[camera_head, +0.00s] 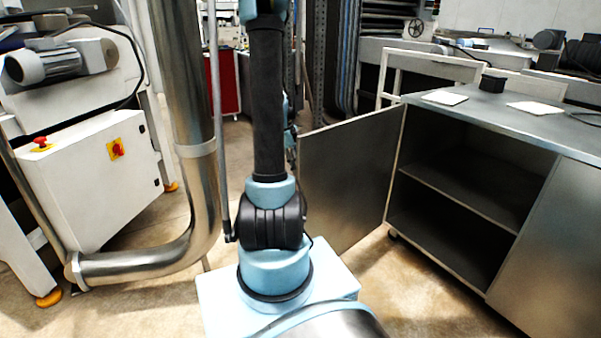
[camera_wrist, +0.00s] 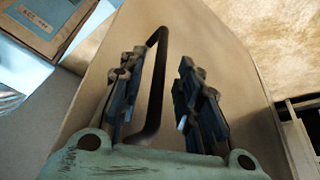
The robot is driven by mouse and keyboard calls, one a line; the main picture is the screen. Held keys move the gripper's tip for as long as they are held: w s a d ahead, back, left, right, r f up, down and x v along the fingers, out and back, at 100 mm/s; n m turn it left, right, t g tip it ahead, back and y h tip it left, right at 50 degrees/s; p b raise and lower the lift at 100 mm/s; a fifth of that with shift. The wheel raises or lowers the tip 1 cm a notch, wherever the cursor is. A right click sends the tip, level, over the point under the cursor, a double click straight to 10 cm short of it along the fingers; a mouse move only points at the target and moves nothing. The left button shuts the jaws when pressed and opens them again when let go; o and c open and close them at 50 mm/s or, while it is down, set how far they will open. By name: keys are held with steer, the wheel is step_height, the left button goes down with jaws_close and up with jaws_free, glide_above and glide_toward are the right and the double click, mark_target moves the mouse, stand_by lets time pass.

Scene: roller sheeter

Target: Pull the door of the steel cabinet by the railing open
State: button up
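The steel cabinet (camera_head: 575,235) stands at the right in the head view, with dark empty shelves showing. Its door (camera_head: 345,175) is swung wide open to the left. In the wrist view the door panel (camera_wrist: 225,75) fills the middle, with a dark bar handle (camera_wrist: 157,85) on it. My gripper (camera_wrist: 160,65) is at the handle, fingers apart, with the handle between them and closer to the left finger. Contact with the handle cannot be told. In the head view my arm hides the gripper and handle.
A pale railing (camera_head: 425,58) stands behind the cabinet. A thick metal pipe (camera_head: 190,110) rises at the left, close to my arm. A white machine (camera_head: 95,165) with red switches is further left. Bare floor (camera_head: 375,270) lies between the door and the cabinet front.

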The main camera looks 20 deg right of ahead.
steer(key=v, duration=0.9)
steer(key=shift+w+r, duration=0.1)
steer(key=shift+r, duration=0.05)
steer(key=shift+a, duration=0.1)
steer(key=s+a+r+n+t+y, duration=0.1)
steer(key=s+a+r+n+t, duration=0.2)
steer(key=s+a+n, duration=1)
steer(key=s+a+f+n+t+y, duration=0.1)
steer(key=s+a+f+n, duration=0.2)
steer(key=n, duration=0.4)
steer(key=s+a+f+n+t+y, duration=0.1)
steer(key=s+a+f+n, duration=0.2)
steer(key=s+a+n, duration=0.3)
steer(key=shift+s+a+f+n+t, duration=0.2)
steer(key=shift+s+f+n+t, duration=0.1)
steer(key=shift+s+n, duration=0.6)
steer(key=shift+w, duration=0.1)
